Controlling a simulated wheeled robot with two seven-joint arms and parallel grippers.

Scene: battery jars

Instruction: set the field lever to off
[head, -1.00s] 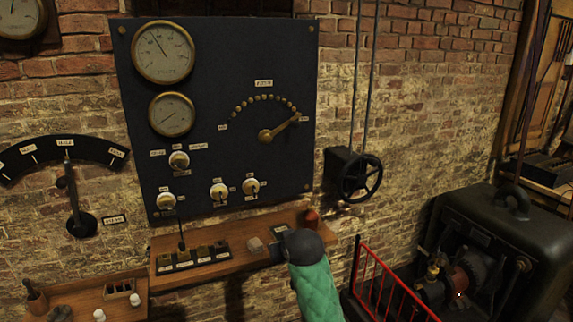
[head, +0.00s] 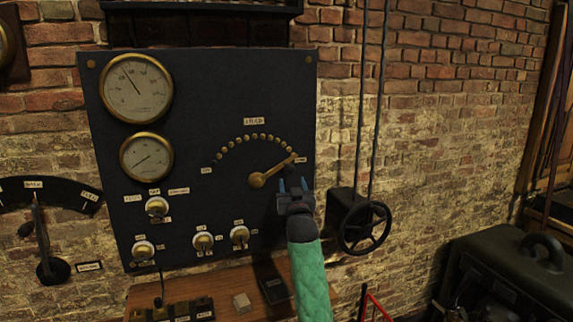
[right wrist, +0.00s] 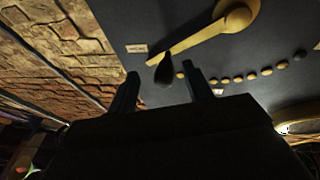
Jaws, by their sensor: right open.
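The field lever (head: 272,171) is a brass arm on the dark panel (head: 215,110), pivoted at a round hub. It points up and right, to the right end of an arc of brass studs (head: 254,137). The off label (head: 206,170) appears to be the small one at the arc's left end. My right gripper (head: 293,185) is open and empty, just below the lever's outer end. In the right wrist view the lever (right wrist: 190,38) and its dark handle (right wrist: 164,70) show beyond my two fingers (right wrist: 160,88); I cannot tell whether they touch. My left gripper is not in view.
Two gauges (head: 138,88) and several knobs (head: 203,241) are on the panel's left. A black handwheel (head: 365,228) is on the wall to the right of my right arm. A wooden shelf (head: 228,285) with small items lies below the panel.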

